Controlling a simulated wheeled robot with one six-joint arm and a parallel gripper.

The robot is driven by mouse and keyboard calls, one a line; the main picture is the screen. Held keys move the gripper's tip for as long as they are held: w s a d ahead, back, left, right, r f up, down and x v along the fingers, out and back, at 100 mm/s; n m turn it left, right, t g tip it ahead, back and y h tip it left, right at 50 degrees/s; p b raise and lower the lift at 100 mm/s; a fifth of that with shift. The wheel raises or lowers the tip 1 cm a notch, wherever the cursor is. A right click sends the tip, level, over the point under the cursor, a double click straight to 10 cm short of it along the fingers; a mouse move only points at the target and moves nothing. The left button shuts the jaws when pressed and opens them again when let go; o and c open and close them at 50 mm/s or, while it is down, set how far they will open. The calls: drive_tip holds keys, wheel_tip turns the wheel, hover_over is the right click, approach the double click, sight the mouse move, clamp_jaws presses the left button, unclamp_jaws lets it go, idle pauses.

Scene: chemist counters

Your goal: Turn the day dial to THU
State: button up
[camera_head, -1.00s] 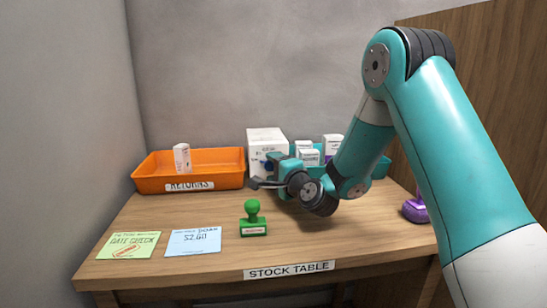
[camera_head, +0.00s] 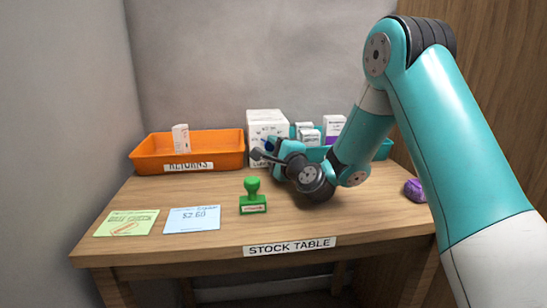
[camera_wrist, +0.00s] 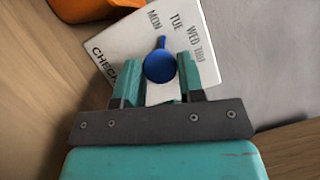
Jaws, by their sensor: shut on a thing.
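The white dial box (camera_head: 267,124) stands at the back of the stock table. In the wrist view its face (camera_wrist: 125,38) looks tilted and carries the words MON, TUE, WED and a partly blurred THU, with CHECK along one edge. The blue day dial (camera_wrist: 159,66) has a pointer that lies between MON and TUE in this view, nearer MON. My gripper (camera_wrist: 160,78) has one finger on each side of the dial and is shut on it. In the head view my gripper (camera_head: 265,155) is at the box's front and partly hides the dial.
An orange RETURNS tray (camera_head: 148,157) holding a small carton stands at left. A teal tray (camera_head: 384,149) with several cartons is behind my arm. A green stamp (camera_head: 253,197), a green note (camera_head: 126,222), a blue note (camera_head: 192,219) and a purple object (camera_head: 415,190) lie nearer the front.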

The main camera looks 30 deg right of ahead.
drive_tip(key=shift+m, duration=0.8)
